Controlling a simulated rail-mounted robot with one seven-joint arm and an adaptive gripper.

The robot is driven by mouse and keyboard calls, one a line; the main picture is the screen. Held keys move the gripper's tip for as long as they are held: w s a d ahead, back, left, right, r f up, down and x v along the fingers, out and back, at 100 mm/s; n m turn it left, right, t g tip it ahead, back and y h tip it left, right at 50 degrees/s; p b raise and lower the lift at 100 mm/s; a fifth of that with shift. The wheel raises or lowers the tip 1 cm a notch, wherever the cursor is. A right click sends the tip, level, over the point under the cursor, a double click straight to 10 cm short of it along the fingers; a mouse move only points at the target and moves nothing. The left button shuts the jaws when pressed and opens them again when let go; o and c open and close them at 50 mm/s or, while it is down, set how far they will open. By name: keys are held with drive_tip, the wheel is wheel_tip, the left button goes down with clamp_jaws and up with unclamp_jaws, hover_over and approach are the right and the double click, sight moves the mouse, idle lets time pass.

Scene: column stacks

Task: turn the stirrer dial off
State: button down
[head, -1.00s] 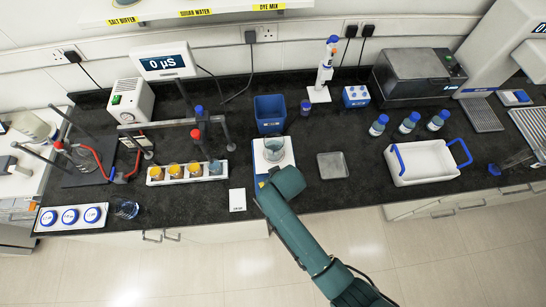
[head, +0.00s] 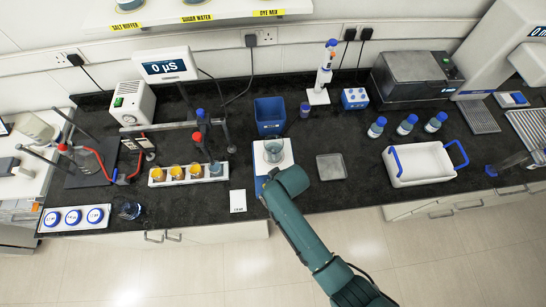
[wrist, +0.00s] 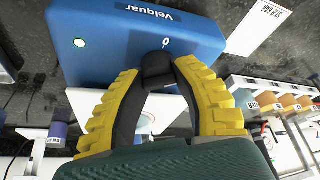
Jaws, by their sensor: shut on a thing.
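The stirrer is a blue box (wrist: 110,38) marked "Velquar", with a small pale-green light on its front face. In the head view, its white top (head: 262,161) carries a glass beaker (head: 274,150). Its black dial (wrist: 157,64) is at the middle of the front face in the wrist view, beside a white "0" mark. My gripper (wrist: 158,72) has two yellow-backed fingers whose black tips close around the dial. The fingers partly hide the dial, so its pointer cannot be made out. In the head view my green arm hides the gripper and dial.
A rack of orange and blue beakers (head: 188,174) stands left of the stirrer. A white card (head: 238,200) lies near the front edge. A blue bin (head: 270,115) is behind, and a grey plate (head: 331,166) and white tub (head: 420,164) are to the right.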

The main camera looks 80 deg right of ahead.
drive_tip(key=shift+n+t+y+p, duration=0.35)
drive_tip(key=shift+n+t+y, duration=0.05)
drive_tip(key=shift+n, duration=0.9)
drive_tip(key=c, duration=0.8)
unclamp_jaws()
drive_tip(key=shift+w, duration=0.1)
drive_tip(key=shift+o, duration=0.2)
drive_tip(key=shift+f, duration=0.1)
